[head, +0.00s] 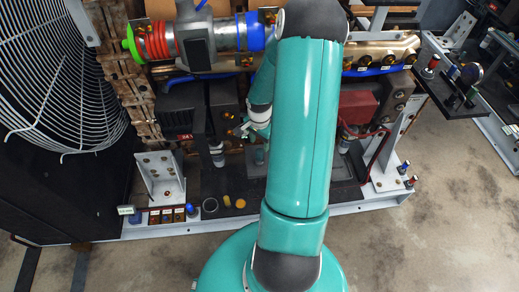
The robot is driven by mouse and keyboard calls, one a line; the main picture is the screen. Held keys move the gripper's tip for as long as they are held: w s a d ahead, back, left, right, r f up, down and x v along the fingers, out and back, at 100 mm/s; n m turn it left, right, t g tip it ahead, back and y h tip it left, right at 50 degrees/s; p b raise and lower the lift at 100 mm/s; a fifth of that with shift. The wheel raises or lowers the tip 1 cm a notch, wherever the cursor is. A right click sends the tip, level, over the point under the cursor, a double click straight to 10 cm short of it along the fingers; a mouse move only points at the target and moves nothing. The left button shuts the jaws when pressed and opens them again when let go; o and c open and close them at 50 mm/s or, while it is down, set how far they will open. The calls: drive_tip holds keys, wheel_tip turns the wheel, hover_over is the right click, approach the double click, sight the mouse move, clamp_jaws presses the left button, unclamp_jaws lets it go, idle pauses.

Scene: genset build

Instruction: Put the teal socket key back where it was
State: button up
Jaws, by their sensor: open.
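My gripper (238,131) shows small beyond my large teal arm, just above the black deck at the foot of the machine. It is open, and I see nothing held in it. Its fingers are partly hidden by the wrist. A small teal piece (259,157) shows on the dark deck just below and right of the gripper, beside my arm; it may be the teal socket key, but it is too small to tell. My arm hides the middle of the deck.
A wire fan guard (60,70) stands left. Small coloured-top tools stand on a black shelf (455,98) right. Bare floor lies in front.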

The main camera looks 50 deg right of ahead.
drive_tip(key=w+a+r+n+t+h, duration=0.1)
drive_tip(key=a+r+n, duration=0.2)
drive_tip(key=a+r, duration=0.35)
drive_tip(key=a+r+n, duration=0.3)
drive_tip(key=a+r, duration=0.1)
drive_tip(key=r, duration=0.6)
drive_tip(key=w+a+r+n+t+h, duration=0.1)
drive_tip(key=a+r+n, duration=0.3)
drive_tip(key=r, duration=0.5)
drive_tip(key=s+a+r+n+t+y, duration=0.1)
drive_tip(key=s+a+r+n, duration=0.3)
drive_tip(key=a, duration=0.4)
drive_tip(key=s+a+r+n+t+y, duration=0.1)
drive_tip(key=s+a+r+n+t, duration=0.1)
drive_tip(key=s+a+r, duration=0.4)
drive_tip(key=shift+a+r+n+t, duration=0.15)
drive_tip(key=shift+a+n+t, duration=0.15)
drive_tip(key=shift+a+n, duration=0.8)
drive_tip(key=shift+a, duration=0.15)
drive_tip(key=shift+c, duration=1.4)
